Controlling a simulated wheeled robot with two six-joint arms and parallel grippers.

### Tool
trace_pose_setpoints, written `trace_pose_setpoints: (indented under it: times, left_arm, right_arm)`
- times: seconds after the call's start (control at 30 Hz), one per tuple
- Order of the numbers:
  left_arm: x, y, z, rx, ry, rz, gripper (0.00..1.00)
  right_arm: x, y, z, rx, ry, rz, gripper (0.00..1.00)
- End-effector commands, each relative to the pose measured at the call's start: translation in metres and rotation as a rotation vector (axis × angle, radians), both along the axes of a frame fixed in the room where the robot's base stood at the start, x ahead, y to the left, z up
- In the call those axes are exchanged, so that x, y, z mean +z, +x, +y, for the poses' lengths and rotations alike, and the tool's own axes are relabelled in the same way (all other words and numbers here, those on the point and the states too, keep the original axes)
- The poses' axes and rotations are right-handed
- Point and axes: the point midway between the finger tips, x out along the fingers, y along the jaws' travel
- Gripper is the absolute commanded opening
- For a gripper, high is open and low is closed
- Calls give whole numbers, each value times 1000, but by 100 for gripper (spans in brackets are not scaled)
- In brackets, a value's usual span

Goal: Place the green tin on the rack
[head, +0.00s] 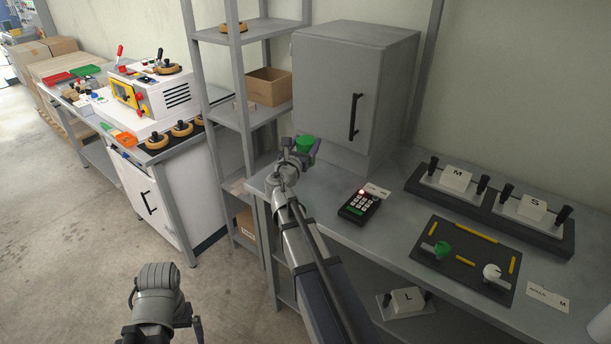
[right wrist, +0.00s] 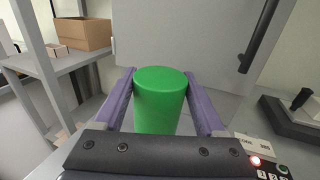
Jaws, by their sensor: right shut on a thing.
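The green tin (head: 306,144) is held up in my right gripper (head: 299,152), above the left end of the grey workbench. In the right wrist view the tin (right wrist: 160,98) stands upright between the two purple fingers, which touch its sides. The grey shelf rack (head: 238,108) stands to the left of the workbench, left of and behind the tin. The rack also shows at the left in the right wrist view (right wrist: 42,62). My left gripper (head: 160,292) is low at the lower left over the floor; its fingers do not show clearly.
A cardboard box (head: 269,87) sits on a rack shelf. A grey cabinet (head: 345,85) stands on the workbench (head: 400,212) behind the tin. A keypad device (head: 359,206) and a black plate with knobs (head: 465,258) lie to the right. A machine bench (head: 165,150) is at the left.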

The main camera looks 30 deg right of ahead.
Motion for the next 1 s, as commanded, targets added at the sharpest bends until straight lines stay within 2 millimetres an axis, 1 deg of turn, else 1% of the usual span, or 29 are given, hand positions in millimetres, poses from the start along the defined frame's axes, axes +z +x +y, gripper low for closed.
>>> trace_pose_setpoints:
  times: [0.03,0.23,0.3,0.47,0.53,0.67,0.83,0.9,1.0]
  left_arm:
    - [-15,0,0,0,0,0,100]
    - [-45,0,0,-1,0,0,100]
    - [-49,0,0,-1,0,0,100]
    - [-47,0,0,-1,0,0,100]
    - [-50,0,0,-1,0,0,100]
    - [-63,0,0,-1,0,0,100]
    - [-84,0,0,-1,0,0,100]
    - [-87,0,0,-1,0,0,100]
    - [-85,0,0,-1,0,0,100]
  right_arm:
    - [-15,0,0,1,-1,1,0]
    - [-45,0,0,1,-1,1,0]
    - [-49,0,0,1,-1,0,0]
    - [-47,0,1,1,-1,0,0]
    - [-50,0,1,1,-1,1,0]
    - [-63,0,1,1,-1,1,0]
    - [-84,0,1,1,-1,1,0]
    - [-87,0,0,1,-1,0,0]
    - [-85,0,0,1,-1,0,0]
